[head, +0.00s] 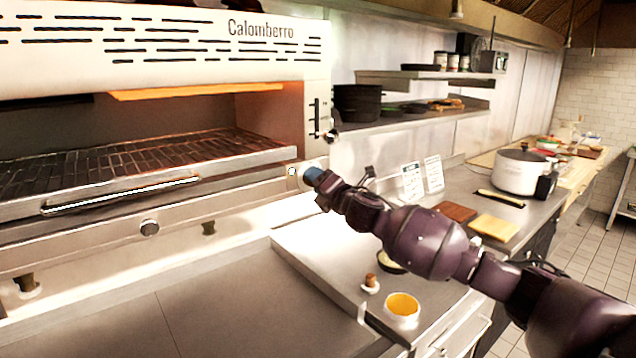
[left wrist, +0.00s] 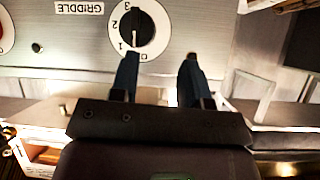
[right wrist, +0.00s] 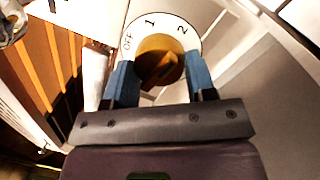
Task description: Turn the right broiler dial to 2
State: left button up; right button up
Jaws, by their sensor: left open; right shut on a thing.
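The right broiler dial (right wrist: 157,58) has a brass-brown knob on a white face marked OFF, 1 and 2 in the right wrist view. My right gripper (right wrist: 160,82) has its blue fingers on either side of the knob and is shut on it. The knob's ridge looks slanted; I cannot tell which mark it points at. In the head view my right gripper (head: 318,180) reaches the right end of the broiler's front panel and partly hides the dial. My left gripper (left wrist: 159,80) is open and empty below a black dial (left wrist: 137,30) near a GRIDDLE label.
The broiler (head: 170,60) has a wire rack and a pull handle (head: 120,195). An orange-filled bowl (head: 402,306) and a white pot (head: 520,172) stand on the counter at right.

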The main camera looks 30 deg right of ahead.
jog(key=shift+r, duration=0.1)
jog(key=o, duration=0.9)
jog(key=shift+s, duration=0.1)
jog(key=s, duration=0.3)
jog(key=s+f+b, duration=0.1)
jog(key=s, duration=0.3)
jog(key=s+b, duration=0.1)
jog(key=s, duration=0.2)
jog(key=shift+s+d+f, duration=0.2)
jog(key=shift+s+d, duration=0.05)
jog(key=shift+d, duration=0.05)
